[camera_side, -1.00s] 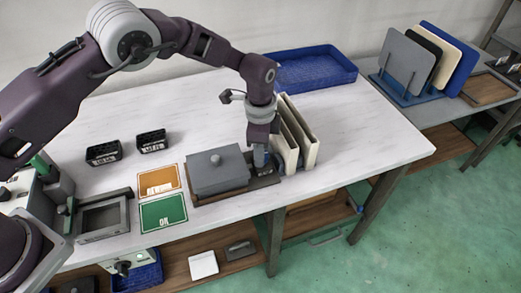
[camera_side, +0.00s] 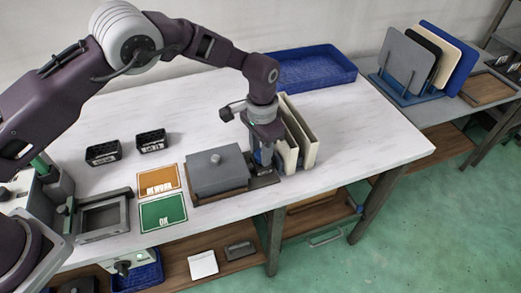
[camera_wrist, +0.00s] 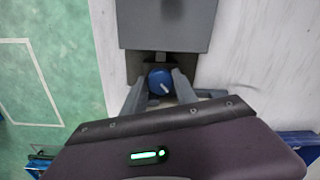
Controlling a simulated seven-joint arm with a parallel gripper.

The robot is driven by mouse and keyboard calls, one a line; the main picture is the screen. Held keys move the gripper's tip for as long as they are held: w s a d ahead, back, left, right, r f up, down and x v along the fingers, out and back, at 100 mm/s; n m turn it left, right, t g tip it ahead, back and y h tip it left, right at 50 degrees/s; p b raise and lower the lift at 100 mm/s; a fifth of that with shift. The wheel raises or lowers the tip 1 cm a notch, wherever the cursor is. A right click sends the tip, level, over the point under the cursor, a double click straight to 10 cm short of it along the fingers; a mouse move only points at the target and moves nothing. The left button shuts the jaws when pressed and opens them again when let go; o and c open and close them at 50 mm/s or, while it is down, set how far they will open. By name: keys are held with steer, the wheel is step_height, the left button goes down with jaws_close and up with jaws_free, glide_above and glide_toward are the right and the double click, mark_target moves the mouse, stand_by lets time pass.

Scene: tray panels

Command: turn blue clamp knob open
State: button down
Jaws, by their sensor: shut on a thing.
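The blue clamp knob (camera_wrist: 160,82) shows in the wrist view as a round blue cap with a pale pointer line, slanting. My gripper (camera_wrist: 156,86) is shut on it, with one grey finger on each side. In the side view my gripper (camera_side: 264,158) points down just right of the grey block; the knob is mostly hidden there by the fingers. The grey block (camera_side: 217,172) with a small round knob on top sits on a brown base beside the clamp. In the wrist view the block (camera_wrist: 166,24) is just above the blue knob.
Cream panels (camera_side: 303,135) stand upright close to the right of my gripper. A blue tray (camera_side: 312,68) lies behind. Orange (camera_side: 159,180) and green (camera_side: 163,211) cards and two black bins (camera_side: 103,152) are to the left. The right end of the table is clear.

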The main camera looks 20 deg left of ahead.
steer(key=n, duration=0.4)
steer(key=shift+n, duration=0.3)
steer(key=n, duration=0.4)
steer(key=shift+d+n, duration=0.1)
steer(key=shift+n, duration=0.2)
steer(key=c, duration=1)
jaws_free()
steer(key=shift+o, duration=0.2)
